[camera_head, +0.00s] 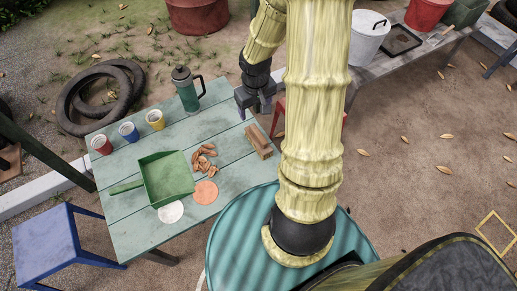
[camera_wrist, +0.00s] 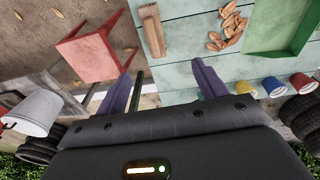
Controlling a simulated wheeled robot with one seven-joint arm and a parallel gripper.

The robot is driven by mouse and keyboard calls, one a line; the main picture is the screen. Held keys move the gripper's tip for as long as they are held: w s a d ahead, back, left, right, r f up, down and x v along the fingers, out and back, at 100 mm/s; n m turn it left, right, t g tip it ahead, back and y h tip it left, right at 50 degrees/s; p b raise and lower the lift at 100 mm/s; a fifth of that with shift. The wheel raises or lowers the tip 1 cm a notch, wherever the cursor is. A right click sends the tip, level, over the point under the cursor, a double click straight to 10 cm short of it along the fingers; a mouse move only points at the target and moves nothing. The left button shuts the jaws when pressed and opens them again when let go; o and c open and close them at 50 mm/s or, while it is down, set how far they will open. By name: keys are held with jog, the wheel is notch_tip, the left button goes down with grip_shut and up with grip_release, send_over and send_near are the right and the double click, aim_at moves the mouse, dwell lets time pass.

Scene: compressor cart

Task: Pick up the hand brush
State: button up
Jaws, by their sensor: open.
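The hand brush appears to be the brown, wooden, block-like piece (camera_head: 258,141) near the right edge of the pale green plank table. It also shows in the wrist view (camera_wrist: 152,30), at the top, ahead of the fingers. I cannot make out its bristles clearly. My gripper (camera_head: 254,104) is open and empty, above the table's right edge and beyond the brush in the head view. In the wrist view its two purple fingers (camera_wrist: 163,75) are spread apart, and the brush lies beyond the gap, not between them.
On the plank table (camera_head: 125,215) are a green dustpan (camera_head: 166,178), dry leaves (camera_head: 205,160), several cups (camera_head: 129,132), two discs and a green flask (camera_head: 187,90). A red stool (camera_wrist: 90,52) stands beside the table. A blue stool (camera_head: 47,245) stands front left.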

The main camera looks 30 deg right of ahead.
jog(key=b, duration=0.3)
send_over(259, 133)
jog(key=s, duration=0.2)
notch_tip(259, 133, down, 8)
jog(key=shift+w+d+y, duration=0.15)
jog(key=shift+y, duration=0.15)
jog(key=f+b, duration=0.1)
jog(key=f, duration=0.3)
jog(key=w+f+b, duration=0.1)
jog(key=f, duration=0.3)
jog(key=f+b, duration=0.2)
jog(key=f, duration=0.2)
jog(key=shift+w+f, duration=0.1)
jog(key=shift+w, duration=0.1)
jog(key=f+b, duration=0.2)
jog(key=f, duration=0.3)
jog(key=shift+w+a+f+b, duration=0.15)
jog(key=shift+w+a+b, duration=0.1)
jog(key=shift+b, duration=0.15)
